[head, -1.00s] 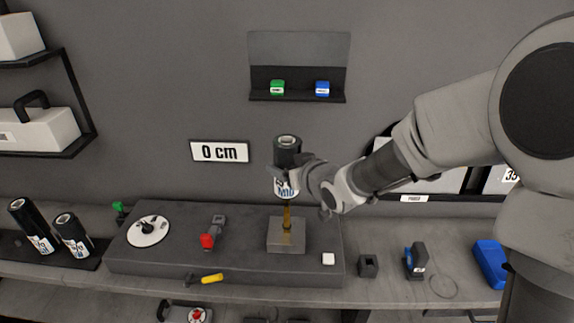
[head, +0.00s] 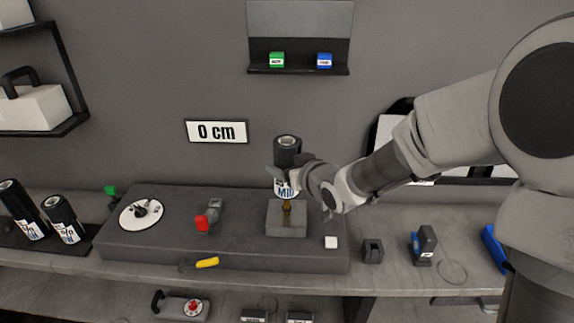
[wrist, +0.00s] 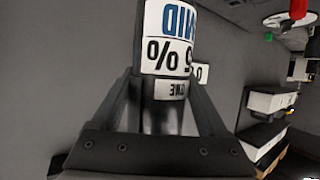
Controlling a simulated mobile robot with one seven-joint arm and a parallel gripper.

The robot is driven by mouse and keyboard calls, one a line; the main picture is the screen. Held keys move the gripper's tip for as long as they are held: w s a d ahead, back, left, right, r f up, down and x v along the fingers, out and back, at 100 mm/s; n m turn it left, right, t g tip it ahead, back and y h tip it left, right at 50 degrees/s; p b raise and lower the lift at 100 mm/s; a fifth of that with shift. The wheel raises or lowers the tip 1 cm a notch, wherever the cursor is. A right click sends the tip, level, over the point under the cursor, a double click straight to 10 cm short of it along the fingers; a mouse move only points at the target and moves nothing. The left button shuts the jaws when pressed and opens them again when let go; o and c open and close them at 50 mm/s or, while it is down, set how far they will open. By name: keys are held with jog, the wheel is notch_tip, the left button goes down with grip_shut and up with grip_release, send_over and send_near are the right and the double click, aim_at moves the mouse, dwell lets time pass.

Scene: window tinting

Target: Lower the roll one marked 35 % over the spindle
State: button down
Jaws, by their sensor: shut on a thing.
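The dark film roll (head: 287,152) stands upright in my gripper (head: 287,180), directly above the square grey block. Its white label shows "MID" in blue; in the wrist view the roll (wrist: 167,55) shows "MID", "5 %" and "ONE" upside down, with the first digit out of sight. My gripper (wrist: 165,105) is shut on the roll, one finger on each side. The brass spindle (head: 287,208) rises from the block (head: 287,229); only a short length shows below the roll. Its top is hidden, seemingly inside the roll's lower end.
A yellow handle (head: 207,263) sits at the front.

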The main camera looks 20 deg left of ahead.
aim_at(287, 189)
jog(key=shift+f+b, duration=3.1)
jog(key=shift+f, duration=0.25)
jog(key=shift+f, duration=0.2)
grip_release()
